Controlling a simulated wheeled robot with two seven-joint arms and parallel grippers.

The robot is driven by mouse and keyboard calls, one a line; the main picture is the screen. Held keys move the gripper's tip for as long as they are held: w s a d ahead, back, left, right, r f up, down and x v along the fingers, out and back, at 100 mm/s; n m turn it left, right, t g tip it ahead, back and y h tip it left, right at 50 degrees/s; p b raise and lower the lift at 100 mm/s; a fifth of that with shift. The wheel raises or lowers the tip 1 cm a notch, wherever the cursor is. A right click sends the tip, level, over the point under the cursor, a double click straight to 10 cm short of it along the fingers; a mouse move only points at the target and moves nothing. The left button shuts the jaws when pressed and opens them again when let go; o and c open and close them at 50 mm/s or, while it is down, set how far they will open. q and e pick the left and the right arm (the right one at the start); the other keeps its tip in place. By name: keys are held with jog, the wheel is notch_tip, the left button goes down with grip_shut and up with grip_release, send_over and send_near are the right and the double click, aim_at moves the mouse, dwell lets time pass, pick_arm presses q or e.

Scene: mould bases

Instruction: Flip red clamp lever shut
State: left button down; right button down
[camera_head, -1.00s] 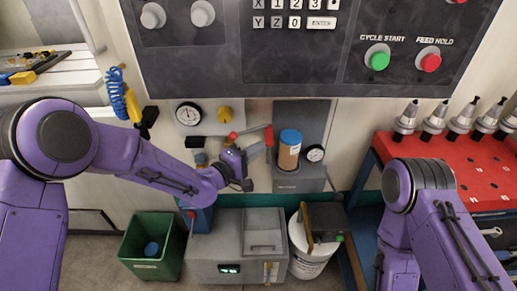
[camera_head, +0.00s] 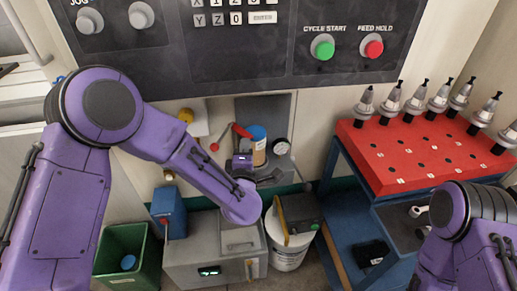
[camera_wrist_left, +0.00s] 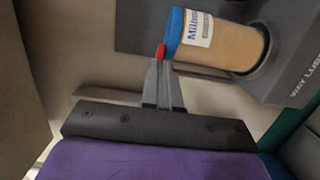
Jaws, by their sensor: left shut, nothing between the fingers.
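The red clamp lever (camera_head: 241,130) shows in the head view beside a jar with a blue cap (camera_head: 257,133). In the left wrist view a red tip (camera_wrist_left: 160,51), apparently the lever's end, shows just beyond my left fingertips. My left gripper (camera_head: 242,153) reaches up toward the lever, left of the jar, partly hidden by its own wrist. Its fingers (camera_wrist_left: 160,70) are shut and hold nothing. They appear very close to the red tip; I cannot tell whether they touch it. My right arm shows at the right edge, but its gripper is out of view.
A gauge (camera_head: 281,146) is right of the jar. Below are a grey box (camera_head: 205,252), a green bin (camera_head: 112,245) and a white bucket (camera_head: 290,257). A red-topped rack (camera_head: 405,150) with several tool holders stands right. A control panel (camera_head: 250,50) is above.

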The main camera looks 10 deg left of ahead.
pick_arm(q)
jog(key=shift+w+d, duration=0.25)
jog(key=shift+w, duration=0.05)
pick_arm(e)
jog(key=shift+s+d+f, duration=0.1)
jog(key=shift+s+d, duration=0.05)
jog(key=shift+s, duration=0.05)
pick_arm(q)
jog(key=shift+w+d, duration=0.1)
jog(key=shift+d, duration=0.1)
pick_arm(e)
jog(key=shift+s, duration=0.1)
pick_arm(q)
jog(key=a+b+v, duration=0.1)
jog(key=a+v, duration=0.1)
jog(key=v, duration=1.1)
jog(key=shift+s, duration=0.25)
pick_arm(e)
jog(key=shift+s+a+f, duration=0.15)
jog(key=shift+a+f, duration=0.05)
jog(key=shift+f, duration=0.35)
pick_arm(q)
jog(key=shift+d, duration=0.1)
